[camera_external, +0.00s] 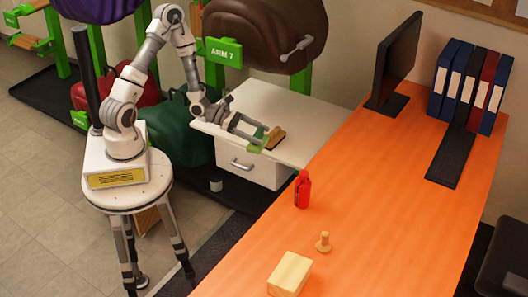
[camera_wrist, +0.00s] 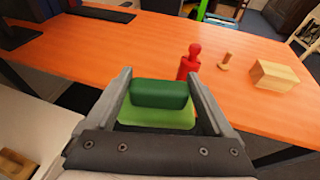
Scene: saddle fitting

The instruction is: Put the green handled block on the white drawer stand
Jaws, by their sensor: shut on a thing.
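My gripper (camera_external: 256,135) is shut on the green handled block (camera_external: 257,144). In the wrist view the block (camera_wrist: 160,117), with a dark green handle (camera_wrist: 160,94) on a lighter green base, sits between the two fingers of my gripper (camera_wrist: 158,78), roughly level. The white drawer stand (camera_external: 265,100) is below and around my gripper in the external view; a bit of its top shows at the lower left of the wrist view (camera_wrist: 28,130). The block appears held near the stand's front edge; its height above the top is hard to tell.
A brown handled block (camera_external: 276,136) rests on the stand close to my gripper. The back of the stand top is clear.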

